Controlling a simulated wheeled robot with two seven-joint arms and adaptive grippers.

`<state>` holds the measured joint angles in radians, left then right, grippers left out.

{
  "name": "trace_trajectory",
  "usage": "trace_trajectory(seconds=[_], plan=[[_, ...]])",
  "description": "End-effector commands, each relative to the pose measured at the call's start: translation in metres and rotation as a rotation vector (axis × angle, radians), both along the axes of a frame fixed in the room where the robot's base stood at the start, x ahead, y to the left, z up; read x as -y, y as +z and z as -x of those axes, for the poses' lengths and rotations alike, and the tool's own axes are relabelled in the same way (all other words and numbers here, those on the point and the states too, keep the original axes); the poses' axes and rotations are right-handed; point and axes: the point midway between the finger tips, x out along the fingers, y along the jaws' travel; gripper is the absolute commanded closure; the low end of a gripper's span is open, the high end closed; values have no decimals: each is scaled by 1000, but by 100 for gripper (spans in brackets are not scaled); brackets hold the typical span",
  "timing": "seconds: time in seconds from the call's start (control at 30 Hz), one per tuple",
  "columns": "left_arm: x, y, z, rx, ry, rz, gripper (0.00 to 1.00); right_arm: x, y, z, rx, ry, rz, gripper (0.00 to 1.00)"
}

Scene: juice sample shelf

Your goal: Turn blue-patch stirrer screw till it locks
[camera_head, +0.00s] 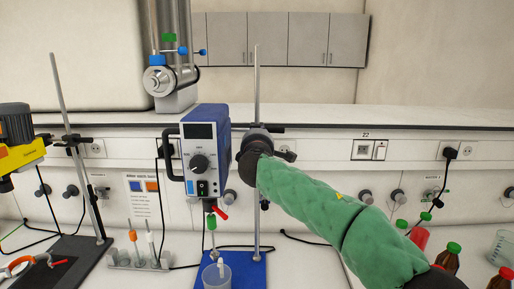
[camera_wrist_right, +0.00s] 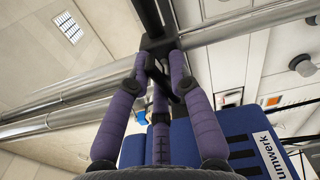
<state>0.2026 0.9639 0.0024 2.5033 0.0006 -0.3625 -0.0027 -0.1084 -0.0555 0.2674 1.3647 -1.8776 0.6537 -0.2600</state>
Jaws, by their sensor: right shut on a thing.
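The blue stirrer (camera_head: 205,158) hangs on an upright rod (camera_head: 257,80) above a blue base plate (camera_head: 258,268). A dark clamp (camera_wrist_right: 158,42) joins it to the rod. My right gripper (camera_wrist_right: 162,72), with purple fingers, is shut on the dark screw at this clamp. The fingers hide most of the screw, so its turn angle cannot be told. In the head view my green-sleeved right arm (camera_head: 310,205) reaches to the clamp and covers the gripper. The blue stirrer body also shows below the fingers in the wrist view (camera_wrist_right: 200,145). My left gripper is out of view.
A clear beaker (camera_head: 217,276) stands under the stirrer. A yellow stirrer (camera_head: 18,140) on its own stand is at the left. Brown bottles (camera_head: 448,256) stand at the right.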

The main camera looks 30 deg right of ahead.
Motion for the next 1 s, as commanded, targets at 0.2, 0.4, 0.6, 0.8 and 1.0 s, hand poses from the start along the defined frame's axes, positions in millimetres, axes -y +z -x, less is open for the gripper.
trace_trajectory(seconds=[0.2, 0.4, 0.6, 0.8, 1.0], plan=[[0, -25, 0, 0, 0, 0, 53, 2, -5, 1, 66, -5, -110, 100], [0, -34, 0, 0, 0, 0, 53, 2, -4, 0, 101, -5, -167, 100], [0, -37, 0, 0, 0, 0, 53, 2, -2, 0, 114, -5, -190, 100], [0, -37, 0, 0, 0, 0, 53, 2, -2, 0, 116, -5, -193, 100], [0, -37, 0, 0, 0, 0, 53, 2, -2, 0, 116, -5, -193, 74]])
